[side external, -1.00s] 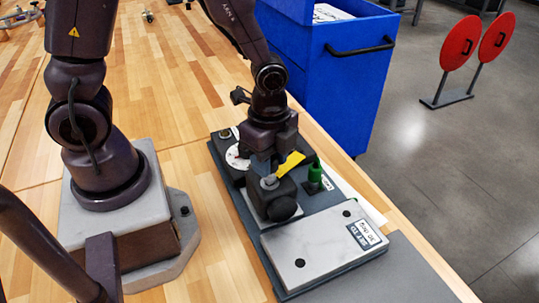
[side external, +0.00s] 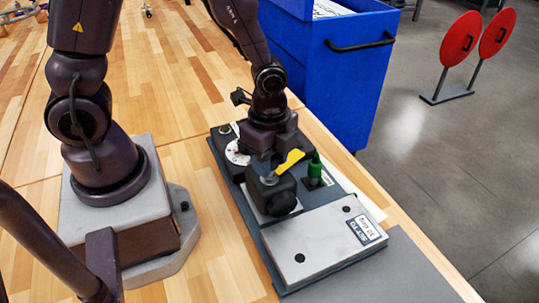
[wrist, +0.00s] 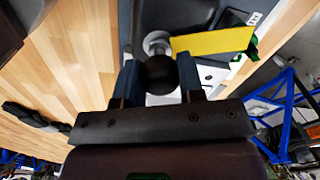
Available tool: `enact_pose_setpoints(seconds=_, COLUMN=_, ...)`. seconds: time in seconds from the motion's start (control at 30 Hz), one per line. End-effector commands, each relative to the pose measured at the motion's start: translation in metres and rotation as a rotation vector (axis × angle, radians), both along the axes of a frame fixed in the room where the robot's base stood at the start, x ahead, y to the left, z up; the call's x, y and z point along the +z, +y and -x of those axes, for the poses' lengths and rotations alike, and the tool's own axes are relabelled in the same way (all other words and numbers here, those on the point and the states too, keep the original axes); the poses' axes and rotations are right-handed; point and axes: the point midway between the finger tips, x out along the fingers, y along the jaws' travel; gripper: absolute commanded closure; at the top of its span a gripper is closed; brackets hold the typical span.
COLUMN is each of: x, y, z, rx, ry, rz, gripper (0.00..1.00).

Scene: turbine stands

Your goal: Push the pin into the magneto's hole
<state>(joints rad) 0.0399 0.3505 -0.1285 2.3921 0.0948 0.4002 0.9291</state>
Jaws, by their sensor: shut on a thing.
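The magneto (side external: 283,203) is a dark block with a round black front, on a pale plate on the long grey board. A silver round fitting (side external: 269,179) and a yellow strip (side external: 290,161) show on its top; the strip also shows in the wrist view (wrist: 213,40). My gripper (side external: 265,157) points down just behind these. In the wrist view its blue-grey fingers (wrist: 160,80) are shut on a black ball-shaped knob (wrist: 160,72), which looks like the pin's head. The pin's shaft and the magneto's hole are hidden, so I cannot tell how deep the pin sits.
A green bottle-shaped piece (side external: 315,165) stands in a dark block right of the magneto. A white marked dial (side external: 237,152) lies behind left. A pale labelled plate (side external: 320,246) covers the board's near end. A blue cart (side external: 320,75) stands beyond the table edge.

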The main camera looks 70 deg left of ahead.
Motion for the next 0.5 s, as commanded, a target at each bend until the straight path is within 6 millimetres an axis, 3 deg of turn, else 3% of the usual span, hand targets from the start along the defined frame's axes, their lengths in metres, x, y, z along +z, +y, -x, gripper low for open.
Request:
enact_pose_setpoints(seconds=0.27, x=-0.0030, y=0.0011, z=0.0009, rx=0.001, ry=0.002, rz=0.000, gripper=1.00)
enact_pose_setpoints(seconds=0.3, x=-0.0029, y=0.0012, z=0.0009, rx=0.001, ry=0.003, rz=0.000, gripper=0.56)
enact_pose_setpoints(seconds=0.4, x=-0.0025, y=0.0011, z=0.0008, rx=0.001, ry=0.002, rz=0.000, gripper=0.35)
enact_pose_setpoints(seconds=0.5, x=-0.0020, y=0.0008, z=0.0006, rx=0.001, ry=0.002, rz=0.000, gripper=0.35)
